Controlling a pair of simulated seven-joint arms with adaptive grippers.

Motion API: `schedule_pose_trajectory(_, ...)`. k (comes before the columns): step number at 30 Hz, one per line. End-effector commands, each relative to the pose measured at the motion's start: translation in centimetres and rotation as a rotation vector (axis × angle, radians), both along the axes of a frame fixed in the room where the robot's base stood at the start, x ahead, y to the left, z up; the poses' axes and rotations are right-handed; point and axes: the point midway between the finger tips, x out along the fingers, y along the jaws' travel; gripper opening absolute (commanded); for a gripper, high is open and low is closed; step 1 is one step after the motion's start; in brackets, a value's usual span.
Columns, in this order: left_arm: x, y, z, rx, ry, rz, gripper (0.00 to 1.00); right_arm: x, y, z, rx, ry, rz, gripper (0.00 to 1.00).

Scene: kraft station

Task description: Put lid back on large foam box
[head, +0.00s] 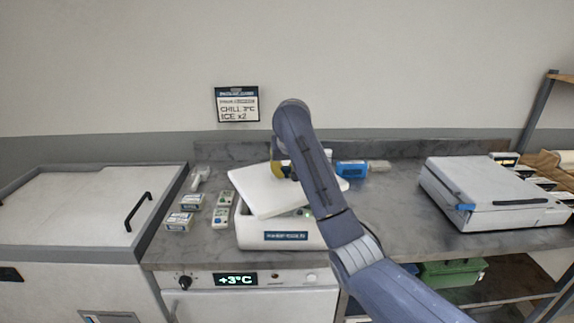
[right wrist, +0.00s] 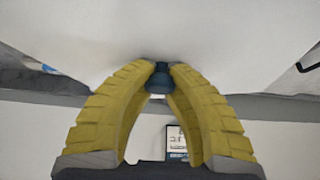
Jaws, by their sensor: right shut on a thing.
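The large foam box (head: 257,240) is white with a dark label on its front and stands on the counter left of centre. Its white lid (head: 262,198) is over the box, tilted and turned askew to it. My right gripper (head: 283,170) is at the back of the lid, largely hidden by my right arm. In the right wrist view the yellow fingers of my right gripper (right wrist: 160,68) are shut on a dark blue knob (right wrist: 160,78) at the lid (right wrist: 150,28). How far the lid touches the box rim is hidden. My left gripper is not in view.
Small white-and-blue cartons (head: 180,221) and handheld devices (head: 221,217) lie left of the box. A blue item (head: 351,169) lies behind right. A grey case (head: 490,195) stands at right. A chest with a black handle (head: 138,212) is at left. Counter between box and case is clear.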

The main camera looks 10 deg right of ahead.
Motion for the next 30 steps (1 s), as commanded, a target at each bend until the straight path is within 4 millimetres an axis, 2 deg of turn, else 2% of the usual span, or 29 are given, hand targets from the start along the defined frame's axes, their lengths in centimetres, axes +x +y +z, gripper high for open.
schedule_pose_trajectory(12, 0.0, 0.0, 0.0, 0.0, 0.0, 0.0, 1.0, 0.0, 0.0, -2.6, 0.0, 0.0, -0.001, 0.0)
schedule_pose_trajectory(30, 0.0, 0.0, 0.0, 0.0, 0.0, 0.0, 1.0, 0.0, 0.0, -3.1, 0.0, -0.001, 0.0, 0.0)
